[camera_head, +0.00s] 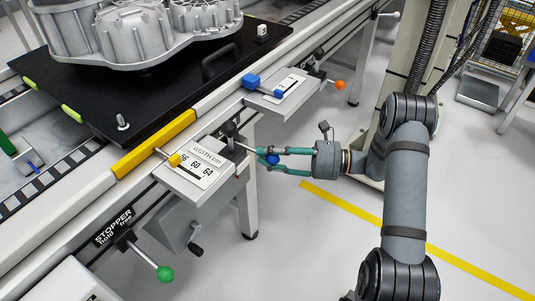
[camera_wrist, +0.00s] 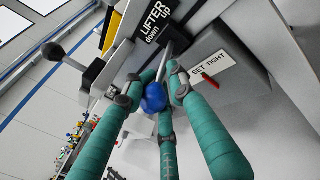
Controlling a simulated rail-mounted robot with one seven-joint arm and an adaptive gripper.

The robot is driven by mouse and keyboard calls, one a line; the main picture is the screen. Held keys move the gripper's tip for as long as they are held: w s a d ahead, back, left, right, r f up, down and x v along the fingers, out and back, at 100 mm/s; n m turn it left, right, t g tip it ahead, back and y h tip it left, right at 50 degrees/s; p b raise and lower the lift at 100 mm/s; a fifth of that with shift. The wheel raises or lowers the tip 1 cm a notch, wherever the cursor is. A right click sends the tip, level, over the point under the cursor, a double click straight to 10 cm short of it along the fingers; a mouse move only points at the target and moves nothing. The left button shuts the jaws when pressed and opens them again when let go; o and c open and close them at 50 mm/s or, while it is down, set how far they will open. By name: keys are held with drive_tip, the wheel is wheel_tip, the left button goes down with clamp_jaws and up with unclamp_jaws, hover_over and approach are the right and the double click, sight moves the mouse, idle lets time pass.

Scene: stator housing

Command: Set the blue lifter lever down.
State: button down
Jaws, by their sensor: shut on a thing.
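The blue lifter lever ends in a round blue knob (camera_head: 271,158), which also shows in the wrist view (camera_wrist: 153,98). A thin rod runs from the knob toward a dark pivot below the LIFTER up/down label (camera_wrist: 155,20). My gripper (camera_head: 262,157), with teal fingers, reaches in from the right and is shut on the lever. In the wrist view the gripper (camera_wrist: 156,88) has fingers on both sides of the knob and rod. The fingers partly hide the rod. I cannot tell exactly how far the lever is tilted.
A width panel (camera_head: 195,172) with a yellow knob sits left of my gripper. A SET TIGHT label with a red lever (camera_wrist: 210,80) is close on the right in the wrist view. A green-knobbed stopper lever (camera_head: 164,273) is lower left. Open floor lies below my gripper.

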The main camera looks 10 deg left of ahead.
drive_tip(key=shift+s+a+r+g, duration=0.1)
drive_tip(key=shift+s+a+g, duration=0.4)
drive_tip(key=shift+s, duration=0.15)
drive_tip(key=c, duration=1.5)
unclamp_jaws()
drive_tip(key=shift+s, duration=0.1)
drive_tip(key=shift+w+d, duration=0.2)
drive_tip(key=shift+d, duration=0.35)
drive_tip(key=d, duration=0.3)
drive_tip(key=w+d, duration=0.1)
drive_tip(key=d, duration=0.7)
drive_tip(key=shift+w, duration=0.25)
drive_tip(key=shift+a, duration=0.1)
drive_tip(key=a, duration=0.3)
drive_tip(key=s+a, duration=0.1)
drive_tip(key=a, duration=0.7)
drive_tip(key=shift+s+a, duration=0.2)
drive_tip(key=shift+a, duration=0.05)
